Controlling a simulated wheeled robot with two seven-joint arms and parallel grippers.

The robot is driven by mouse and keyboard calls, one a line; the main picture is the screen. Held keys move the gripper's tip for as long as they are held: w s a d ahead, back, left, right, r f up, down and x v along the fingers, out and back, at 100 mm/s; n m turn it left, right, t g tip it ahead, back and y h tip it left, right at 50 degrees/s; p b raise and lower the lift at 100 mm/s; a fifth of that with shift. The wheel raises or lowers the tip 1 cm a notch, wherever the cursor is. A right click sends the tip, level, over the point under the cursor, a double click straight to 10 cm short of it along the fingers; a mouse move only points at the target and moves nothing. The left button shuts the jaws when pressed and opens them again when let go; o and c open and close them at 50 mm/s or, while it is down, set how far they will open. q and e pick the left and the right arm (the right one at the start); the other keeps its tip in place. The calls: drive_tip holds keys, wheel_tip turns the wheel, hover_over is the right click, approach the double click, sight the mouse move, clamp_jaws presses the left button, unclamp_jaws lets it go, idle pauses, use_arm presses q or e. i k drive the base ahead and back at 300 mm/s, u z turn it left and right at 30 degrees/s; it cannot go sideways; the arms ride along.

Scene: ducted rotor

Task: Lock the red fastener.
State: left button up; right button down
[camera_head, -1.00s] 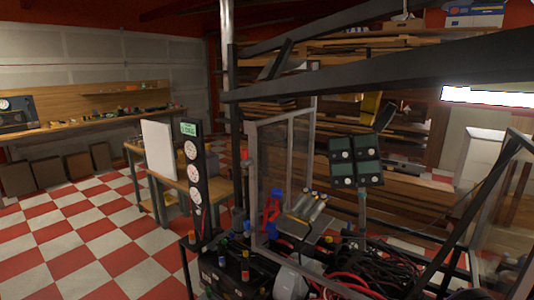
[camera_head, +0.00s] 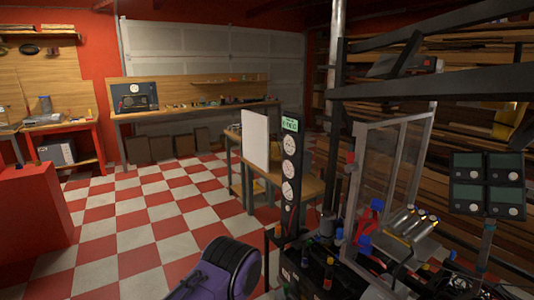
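Small red parts show on the ducted rotor rig at the right. One red piece (camera_head: 350,157) is at the left post of the clear-panelled metal frame (camera_head: 360,185). A larger red piece (camera_head: 372,210) with blue ends sits lower, by the silver cylinders (camera_head: 400,220). I cannot tell which of them is the red fastener, or whether it is locked. A purple and black rounded part, which looks like one of my arm links, shows at the bottom centre. No gripper fingers show.
A black gauge post (camera_head: 291,170) stands left of the frame, before a wooden table (camera_head: 310,187) with a white board (camera_head: 255,140). Dark beams (camera_head: 430,75) cross at the upper right. A red block (camera_head: 35,205) stands at left. The checkered floor between is open.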

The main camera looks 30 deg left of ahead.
sight(350, 160)
drive_tip(key=u, duration=0.3)
drive_tip(key=i, duration=1)
